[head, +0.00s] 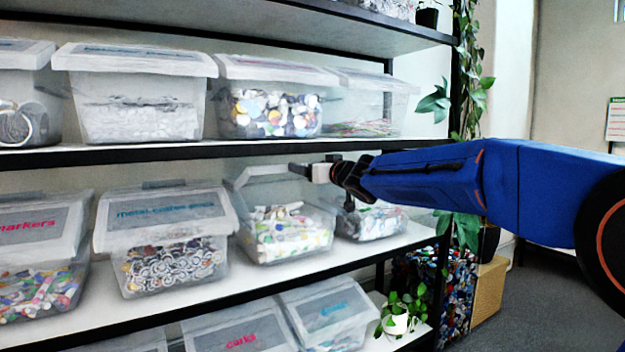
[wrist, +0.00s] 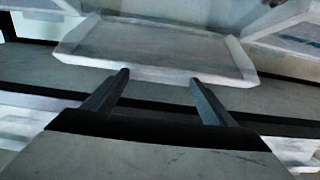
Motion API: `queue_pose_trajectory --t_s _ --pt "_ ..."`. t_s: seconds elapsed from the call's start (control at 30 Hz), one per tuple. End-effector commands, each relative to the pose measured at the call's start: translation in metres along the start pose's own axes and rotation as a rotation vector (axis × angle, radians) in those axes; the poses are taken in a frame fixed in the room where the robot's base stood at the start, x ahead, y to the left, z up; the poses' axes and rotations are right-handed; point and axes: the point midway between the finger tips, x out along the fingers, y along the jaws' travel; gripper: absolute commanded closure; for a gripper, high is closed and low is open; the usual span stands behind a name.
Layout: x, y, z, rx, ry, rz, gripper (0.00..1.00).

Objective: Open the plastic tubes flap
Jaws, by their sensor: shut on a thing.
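A clear plastic bin (head: 285,250) filled with white and coloured tube-like pieces stands on the middle shelf. Its pale flap (head: 262,172) is at the top, partly hidden by my gripper, and I cannot read a label on it. My gripper (head: 312,172) is at the upper right of this bin, at the flap's edge, shut on the flap. In the wrist view, a pale lid panel (wrist: 150,48) lies ahead, and my two fingers (wrist: 158,80) show apart at its near edge. The exact contact is hard to see.
Another bin (head: 370,222) is close on the right, under my gripper. The upper shelf edge (head: 200,152) runs just above. A plant hangs at the right post.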

Motion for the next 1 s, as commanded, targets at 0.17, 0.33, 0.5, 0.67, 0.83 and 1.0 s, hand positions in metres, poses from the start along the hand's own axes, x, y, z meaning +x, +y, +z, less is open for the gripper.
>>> queue_pose_trajectory --t_s 0.17,0.33,0.5,0.67,0.83,1.0 --pt "0.0027 -0.0003 -0.0087 -0.001 0.003 -0.001 0.62" --pt "0.0034 -0.0003 -0.0103 0.000 0.003 -0.001 0.62" --pt "0.0034 -0.0002 -0.0100 0.000 0.002 -0.001 0.62" --pt "0.0035 -0.0002 -0.0098 0.000 0.002 -0.001 0.08" --pt "0.0036 -0.0001 -0.0089 0.000 0.001 -0.001 0.03" --pt "0.0027 0.0000 -0.0085 0.000 0.000 0.000 0.03"
